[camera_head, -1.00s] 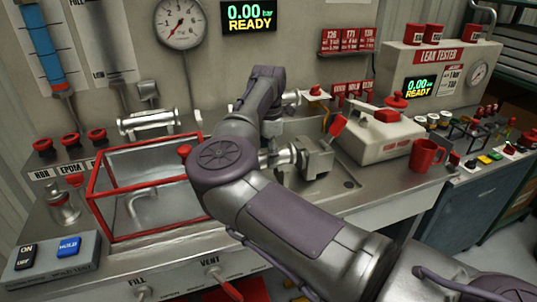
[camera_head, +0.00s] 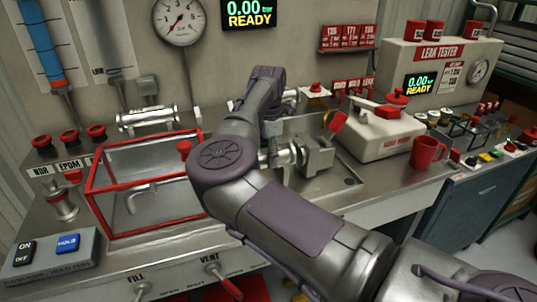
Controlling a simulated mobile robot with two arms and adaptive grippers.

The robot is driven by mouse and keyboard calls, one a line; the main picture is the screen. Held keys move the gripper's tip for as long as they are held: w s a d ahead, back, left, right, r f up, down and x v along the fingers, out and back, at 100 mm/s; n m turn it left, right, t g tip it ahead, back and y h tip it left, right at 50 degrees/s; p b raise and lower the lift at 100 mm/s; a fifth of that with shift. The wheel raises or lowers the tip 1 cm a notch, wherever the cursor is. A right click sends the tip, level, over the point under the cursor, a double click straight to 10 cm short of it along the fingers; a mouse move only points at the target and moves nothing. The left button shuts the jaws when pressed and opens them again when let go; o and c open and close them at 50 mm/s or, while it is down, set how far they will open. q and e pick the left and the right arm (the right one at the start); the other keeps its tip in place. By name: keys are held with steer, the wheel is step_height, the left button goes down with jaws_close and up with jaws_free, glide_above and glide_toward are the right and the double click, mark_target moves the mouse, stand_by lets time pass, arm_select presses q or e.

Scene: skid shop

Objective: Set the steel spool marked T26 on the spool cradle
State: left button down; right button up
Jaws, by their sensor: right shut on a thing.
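My right arm crosses the middle of the head view, and its wrist reaches down over the back of the bench. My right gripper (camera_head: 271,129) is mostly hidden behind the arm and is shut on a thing. A steel part (camera_head: 291,98), possibly the end of a spool, shows just right of the wrist. Another steel spool (camera_head: 149,120) lies level at the back left, behind the red-framed box. No T26 mark is readable on either. I cannot make out for certain which part is the spool cradle. My left gripper is not in view.
A red-framed clear box (camera_head: 150,237) stands left of my elbow. A steel clamp fitting (camera_head: 312,157) with a red handle stands right of my arm. Beyond are the hand pump (camera_head: 378,140), red mug (camera_head: 428,153) and leak tester (camera_head: 425,60).

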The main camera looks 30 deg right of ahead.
steer(key=shift+f, duration=0.1)
steer(key=shift+f, duration=0.25)
stand_by(0.3)
steer(key=o, duration=1)
steer(key=o, duration=0.4)
steer(key=shift+r+p, duration=0.65)
steer(key=shift+r, duration=0.85)
